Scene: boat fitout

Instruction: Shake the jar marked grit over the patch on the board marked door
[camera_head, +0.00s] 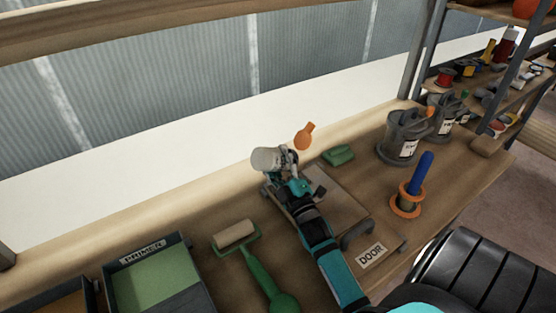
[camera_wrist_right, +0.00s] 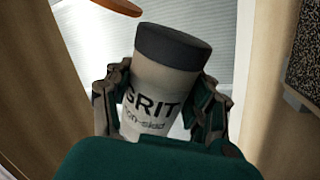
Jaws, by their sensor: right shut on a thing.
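The grit jar (camera_wrist_right: 160,85) is pale grey with a dark end and a "GRIT" label. My right gripper (camera_head: 282,167) is shut around it, with a finger on each side in the wrist view (camera_wrist_right: 163,105). In the head view the jar (camera_head: 266,158) is held near the back of the board, and I cannot tell its exact tilt. The board (camera_head: 386,238) lies on the bench with a "DOOR" label (camera_head: 372,255). My right arm covers part of it, and the patch is not clearly made out. My left gripper is out of view.
An orange tool (camera_head: 305,136) and a green block (camera_head: 339,155) are behind the board. Grey jugs (camera_head: 402,137) and a blue-handled item in an orange ring (camera_head: 408,205) stand right. A green roller (camera_head: 262,275) and primer tray (camera_head: 190,252) are left. A dark speckled surface (camera_wrist_right: 303,55) edges the wrist view.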

